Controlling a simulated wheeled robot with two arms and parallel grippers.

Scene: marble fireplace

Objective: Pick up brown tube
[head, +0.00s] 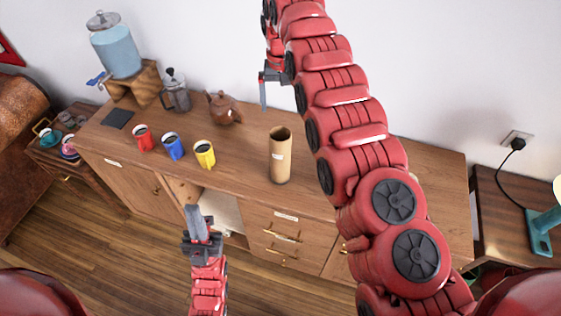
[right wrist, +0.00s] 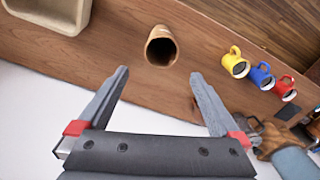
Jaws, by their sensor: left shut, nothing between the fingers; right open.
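The brown tube (head: 280,156) stands upright on the wooden cabinet, with its open end up and a small white label on its side. In the right wrist view the tube (right wrist: 161,46) shows beyond the fingertips, between their lines, with its dark opening facing the camera. My right gripper (head: 264,92) is open and empty, above the back of the cabinet near the wall, apart from the tube. It also shows in the right wrist view (right wrist: 160,76). My left gripper (head: 196,212) is shut and empty, low in front of the cabinet.
Red (head: 143,139), blue (head: 173,147) and yellow (head: 204,154) mugs stand left of the tube. A brown teapot (head: 223,108), French press (head: 175,92) and water dispenser (head: 115,46) stand behind. A beige container (right wrist: 62,12) shows in the right wrist view. A cabinet door is open (head: 222,211).

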